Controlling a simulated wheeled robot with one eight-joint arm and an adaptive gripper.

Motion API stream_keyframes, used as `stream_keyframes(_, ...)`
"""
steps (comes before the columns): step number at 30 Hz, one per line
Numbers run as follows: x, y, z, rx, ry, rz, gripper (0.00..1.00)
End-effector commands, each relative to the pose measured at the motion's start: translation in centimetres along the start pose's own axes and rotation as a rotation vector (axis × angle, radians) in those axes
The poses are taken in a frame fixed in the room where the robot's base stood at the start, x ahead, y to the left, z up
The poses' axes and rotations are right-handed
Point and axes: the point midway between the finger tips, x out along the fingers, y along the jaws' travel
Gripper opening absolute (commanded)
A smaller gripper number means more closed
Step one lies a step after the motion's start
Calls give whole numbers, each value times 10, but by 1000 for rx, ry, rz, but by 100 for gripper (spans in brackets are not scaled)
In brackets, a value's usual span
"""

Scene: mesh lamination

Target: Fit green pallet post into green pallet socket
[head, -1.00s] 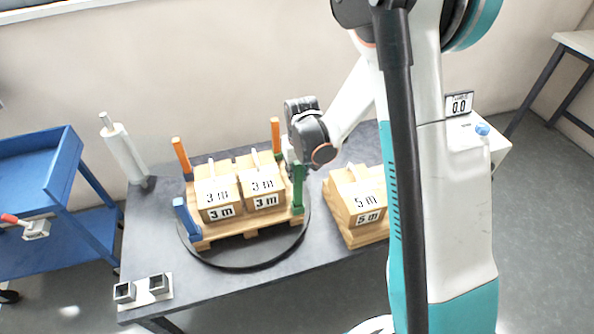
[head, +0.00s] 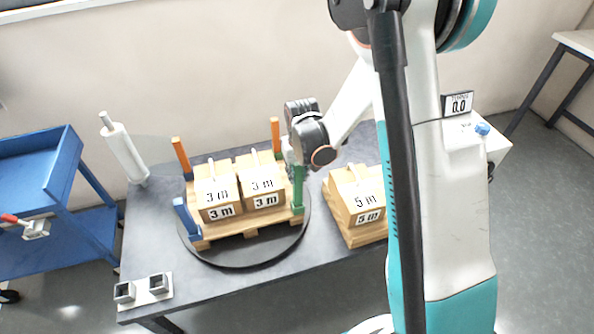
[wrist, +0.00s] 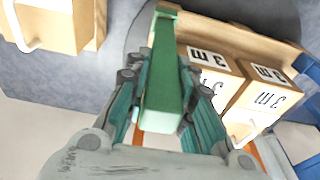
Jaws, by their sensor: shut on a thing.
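The green post (head: 298,186) stands upright at the right front corner of the wooden pallet (head: 252,230). Its lower end meets the green socket (head: 297,209) there; I cannot tell how deep it sits. My gripper (head: 291,158) is at the post's upper part. In the wrist view the green post (wrist: 165,75) lies between the two teal fingers of my gripper (wrist: 163,100), which are shut on it. Its far end reaches the pallet corner, where the socket (wrist: 167,10) shows.
The pallet rests on a round black turntable (head: 240,262). A 5 m box (head: 360,195) stands to the right.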

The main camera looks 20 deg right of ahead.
Motion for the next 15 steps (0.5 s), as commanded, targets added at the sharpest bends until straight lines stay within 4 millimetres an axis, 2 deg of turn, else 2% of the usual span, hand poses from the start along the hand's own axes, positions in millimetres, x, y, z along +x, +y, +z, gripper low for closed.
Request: stream_keyframes(15, 12, 0, 2, 0, 0, 0, 0)
